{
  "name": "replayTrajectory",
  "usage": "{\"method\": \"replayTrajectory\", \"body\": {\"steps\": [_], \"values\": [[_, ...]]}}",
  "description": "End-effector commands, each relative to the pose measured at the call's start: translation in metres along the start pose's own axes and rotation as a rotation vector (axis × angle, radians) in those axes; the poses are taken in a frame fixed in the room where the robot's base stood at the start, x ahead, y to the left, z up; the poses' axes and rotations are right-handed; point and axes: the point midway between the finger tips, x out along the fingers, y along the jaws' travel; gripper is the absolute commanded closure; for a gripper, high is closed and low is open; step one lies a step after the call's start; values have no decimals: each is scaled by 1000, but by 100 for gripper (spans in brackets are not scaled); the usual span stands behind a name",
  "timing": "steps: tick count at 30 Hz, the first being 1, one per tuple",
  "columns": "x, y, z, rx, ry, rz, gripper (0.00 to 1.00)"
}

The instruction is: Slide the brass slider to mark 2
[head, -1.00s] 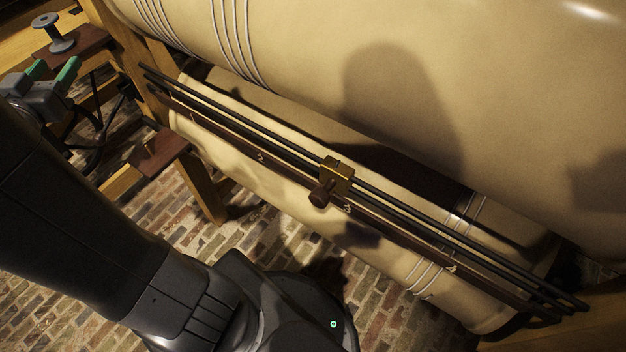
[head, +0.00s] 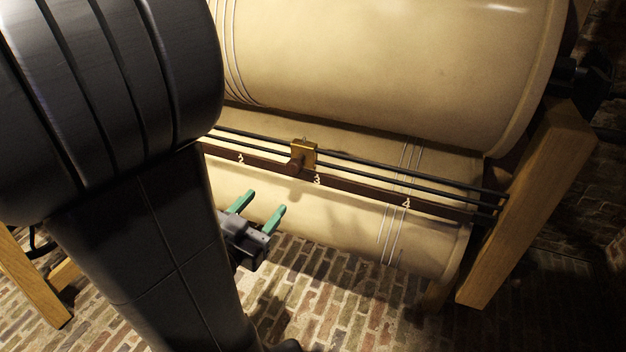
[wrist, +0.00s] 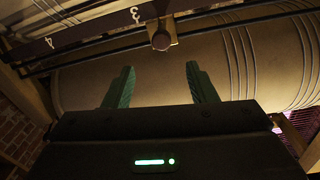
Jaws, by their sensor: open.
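The brass slider (head: 305,153), a block with a dark round knob (head: 295,165), sits on two dark rods just left of mark 3 (head: 317,180) in the head view. Mark 2 (head: 240,158) is further left on the brown scale strip, partly near my arm. My gripper (head: 265,201) has green fingers, open and empty, below the strip and left of the slider, apart from it. In the wrist view the slider's knob (wrist: 161,40) appears beyond the gap between the open fingers (wrist: 158,80). Mark 1 is hidden behind my arm.
A large cream cylinder (head: 380,70) lies above the rods and another cream cylinder (head: 340,225) behind and below them. Mark 4 (head: 406,203) is to the right. A wooden post (head: 525,205) bounds the right end. Brick floor lies below.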

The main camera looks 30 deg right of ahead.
Motion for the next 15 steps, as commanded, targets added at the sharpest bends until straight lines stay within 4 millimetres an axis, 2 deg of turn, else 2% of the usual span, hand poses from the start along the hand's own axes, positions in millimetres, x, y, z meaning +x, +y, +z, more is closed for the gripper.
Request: {"method": "replayTrajectory", "body": {"steps": [15], "values": [[38, 0, 0, 1, 0, 5, 48]]}}
